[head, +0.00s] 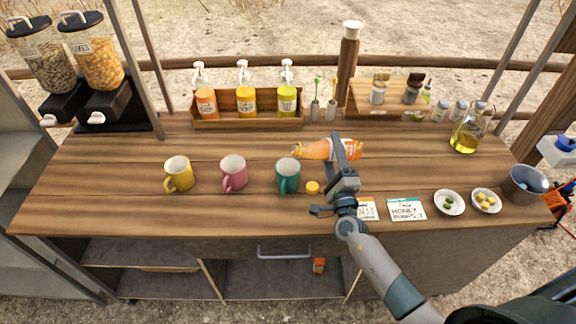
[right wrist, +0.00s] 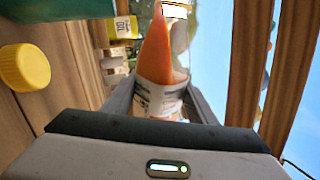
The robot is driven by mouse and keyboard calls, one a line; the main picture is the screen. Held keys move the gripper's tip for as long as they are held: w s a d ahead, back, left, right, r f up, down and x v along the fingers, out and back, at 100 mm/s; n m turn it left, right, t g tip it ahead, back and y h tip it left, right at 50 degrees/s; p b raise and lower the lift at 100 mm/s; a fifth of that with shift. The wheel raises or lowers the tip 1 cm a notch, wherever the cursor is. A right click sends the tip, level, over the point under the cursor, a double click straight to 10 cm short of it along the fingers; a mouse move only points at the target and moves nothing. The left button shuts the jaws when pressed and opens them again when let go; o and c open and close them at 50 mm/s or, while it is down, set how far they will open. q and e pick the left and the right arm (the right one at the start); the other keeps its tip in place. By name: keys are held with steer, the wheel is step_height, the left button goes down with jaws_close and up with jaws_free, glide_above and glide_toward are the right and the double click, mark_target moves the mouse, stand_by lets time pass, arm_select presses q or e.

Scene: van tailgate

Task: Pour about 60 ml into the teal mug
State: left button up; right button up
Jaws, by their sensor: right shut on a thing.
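The teal mug (head: 288,175) stands upright on the wooden counter, the rightmost of three mugs. My right gripper (head: 341,150) is shut on an orange bottle (head: 318,150), which is tilted to lie nearly level, its neck pointing left above and behind the teal mug. The bottle's orange content and white label also show in the right wrist view (right wrist: 158,75). A yellow cap (head: 312,187) lies on the counter just right of the teal mug. No stream from the bottle shows, and the inside of the mug is too small to judge. My left gripper is not in view.
A pink mug (head: 233,172) and a yellow mug (head: 179,174) stand to the left. A wooden rack (head: 247,124) with pump bottles is at the back. Cards (head: 406,209) and small bowls (head: 449,202) lie at the right front.

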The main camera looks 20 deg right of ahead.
steer(key=shift+a+r+n+y+p, duration=0.15)
steer(key=shift+n+y+p, duration=0.1)
steer(key=shift+n, duration=0.45)
steer(key=shift+a+r+n+y+p, duration=0.15)
steer(key=shift+n+y, duration=0.1)
steer(key=shift+n, duration=0.45)
stand_by(2.1)
steer(key=shift+d, duration=0.1)
steer(key=shift+f+m+b, duration=0.3)
steer(key=shift+m, duration=0.1)
steer(key=m, duration=0.1)
steer(key=m+h+b, duration=0.1)
steer(key=shift+s+d+f+m, duration=0.1)
steer(key=shift+d+f+m, duration=0.1)
steer(key=shift+d+m, duration=0.1)
steer(key=shift+d+r+m+h, duration=0.1)
steer(key=shift+d+m+h, duration=0.1)
steer(key=shift+m+h, duration=0.3)
